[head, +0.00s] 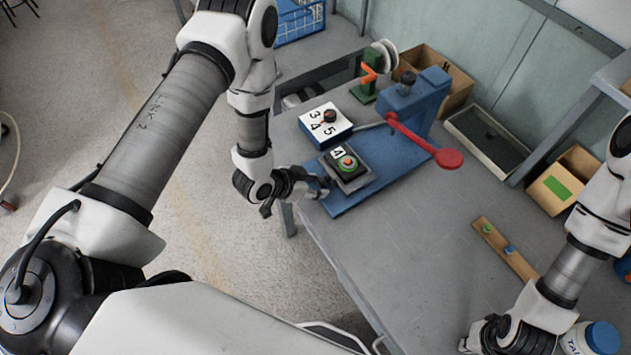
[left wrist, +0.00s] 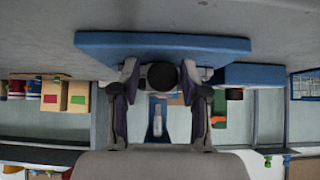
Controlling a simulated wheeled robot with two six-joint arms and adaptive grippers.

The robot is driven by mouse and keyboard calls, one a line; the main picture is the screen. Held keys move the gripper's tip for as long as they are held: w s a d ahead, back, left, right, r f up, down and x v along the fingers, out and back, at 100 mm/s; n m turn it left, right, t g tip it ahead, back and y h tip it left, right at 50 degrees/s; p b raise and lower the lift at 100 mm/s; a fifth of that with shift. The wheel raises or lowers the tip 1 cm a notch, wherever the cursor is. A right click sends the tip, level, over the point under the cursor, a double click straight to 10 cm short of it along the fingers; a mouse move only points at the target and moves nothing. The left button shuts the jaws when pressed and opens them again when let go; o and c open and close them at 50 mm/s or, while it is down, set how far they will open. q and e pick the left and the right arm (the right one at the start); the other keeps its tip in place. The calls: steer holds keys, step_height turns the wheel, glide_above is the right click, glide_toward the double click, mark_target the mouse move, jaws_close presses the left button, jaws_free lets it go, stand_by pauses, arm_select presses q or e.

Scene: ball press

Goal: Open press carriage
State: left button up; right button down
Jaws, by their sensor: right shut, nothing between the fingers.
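The blue press (head: 412,108) with its red lever (head: 425,143) stands on a blue base on the table. The grey carriage (head: 358,182) sits on the base's near-left part, carrying a dark block with a "4" tile and a coloured round piece (head: 347,162). My left gripper (head: 318,190) is at the carriage's left front edge. In the left wrist view, its fingers (left wrist: 162,88) are open on either side of a round black knob (left wrist: 162,75), beneath the blue slab (left wrist: 160,45). Any finger contact is unclear. My right gripper (head: 480,340) is shut and empty at the bottom right.
A numbered box (head: 325,122) with a dark knob stands left of the press. A green stand (head: 365,92) is behind it. A wooden strip (head: 505,250) with small pegs and a white bottle (head: 590,338) are at the right. The table's middle is clear.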

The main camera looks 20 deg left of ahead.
arm_select(q)
steer(key=shift+w+a, duration=0.1)
steer(key=shift+a, duration=0.05)
arm_select(e)
steer(key=shift+a, duration=0.1)
arm_select(q)
steer(key=shift+r, duration=0.15)
steer(key=v, duration=1.2)
steer(key=shift+f, duration=0.25)
